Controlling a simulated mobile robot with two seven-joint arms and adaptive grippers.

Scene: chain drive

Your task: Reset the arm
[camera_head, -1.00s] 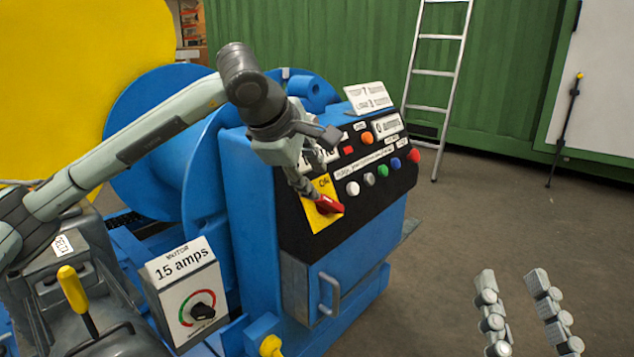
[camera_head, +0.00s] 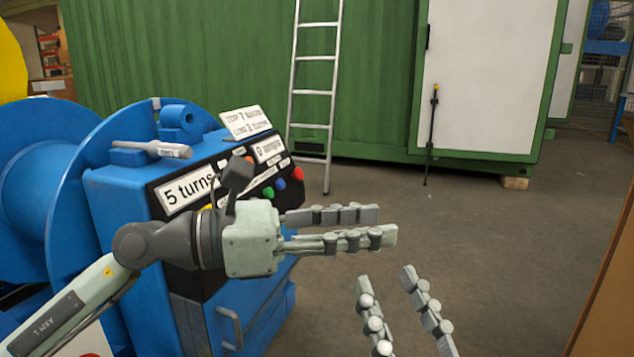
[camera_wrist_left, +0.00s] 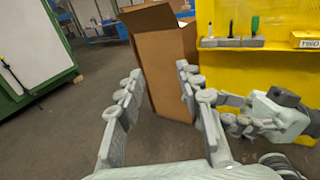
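My left gripper (camera_head: 383,225) is stretched out to the right in the head view, in front of the blue machine's control panel (camera_head: 160,192). Its fingers are apart with nothing between them; the left wrist view (camera_wrist_left: 160,72) also shows the gap empty. My right gripper (camera_head: 384,274) shows at the lower edge of the head view, fingers apart and pointing up, empty. It also shows at the right of the left wrist view (camera_wrist_left: 222,108). My left arm hides part of the panel, and the red switch cannot be seen.
The blue machine (camera_head: 255,318) with its drum stands at left. A ladder (camera_head: 314,90) leans on the green container (camera_head: 200,60). Open floor lies right of the machine. The left wrist view shows a tall brown box (camera_wrist_left: 163,60) and a yellow panel (camera_wrist_left: 270,70) with a tool ledge.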

